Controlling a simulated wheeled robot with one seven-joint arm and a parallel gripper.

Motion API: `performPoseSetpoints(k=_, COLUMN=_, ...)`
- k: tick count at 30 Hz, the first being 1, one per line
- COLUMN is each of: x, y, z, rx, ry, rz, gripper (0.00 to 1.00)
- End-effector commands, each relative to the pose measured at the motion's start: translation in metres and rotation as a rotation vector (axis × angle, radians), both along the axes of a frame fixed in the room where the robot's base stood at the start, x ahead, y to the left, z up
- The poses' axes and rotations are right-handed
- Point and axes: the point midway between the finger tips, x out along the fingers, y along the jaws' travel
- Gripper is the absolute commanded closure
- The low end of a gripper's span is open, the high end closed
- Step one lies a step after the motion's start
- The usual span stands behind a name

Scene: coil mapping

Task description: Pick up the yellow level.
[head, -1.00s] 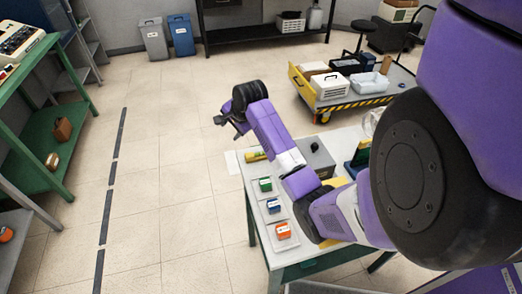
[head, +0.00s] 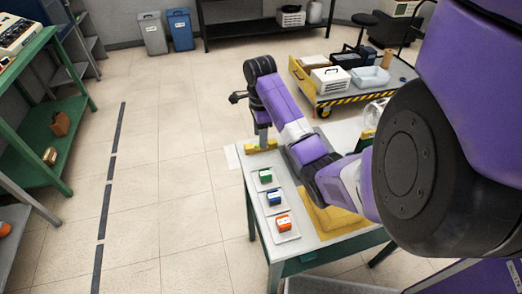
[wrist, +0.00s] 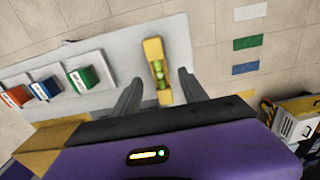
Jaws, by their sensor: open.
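The yellow level (head: 254,149) lies at the far left end of the table in the head view. In the wrist view the yellow level (wrist: 153,50) has a green vial in its middle. My gripper (head: 263,138) points down over the level. In the wrist view my gripper (wrist: 160,78) is open, with one finger on each side of the level's near part. A gap shows between each finger and the level. Whether the fingertips are at the level's height I cannot tell.
A green block (head: 265,176), a blue block (head: 274,198) and an orange block (head: 283,223) sit on pale trays along the table's left edge. A yellow flat piece (head: 325,221) lies under my arm. A loaded cart (head: 345,98) stands behind.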

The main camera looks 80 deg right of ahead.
Motion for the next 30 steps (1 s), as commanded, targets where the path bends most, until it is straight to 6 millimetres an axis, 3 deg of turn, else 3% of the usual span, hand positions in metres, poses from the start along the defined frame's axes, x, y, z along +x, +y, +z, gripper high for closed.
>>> performPoseSetpoints(k=1, x=-0.001, y=0.0, z=-0.012, rx=0.0, ry=0.0, rz=0.0, gripper=0.49)
performPoseSetpoints(k=9, x=-0.003, y=0.0, z=-0.038, rx=0.001, ry=0.0, rz=0.0, gripper=0.49)
performPoseSetpoints(k=17, x=-0.003, y=0.0, z=-0.041, rx=-0.001, ry=0.0, rz=0.001, gripper=0.49)
performPoseSetpoints(k=25, x=-0.003, y=0.0, z=-0.041, rx=-0.001, ry=0.0, rz=0.001, gripper=1.0)
performPoseSetpoints(k=30, x=-0.003, y=0.0, z=-0.041, rx=-0.001, ry=0.0, rz=0.001, gripper=1.0)
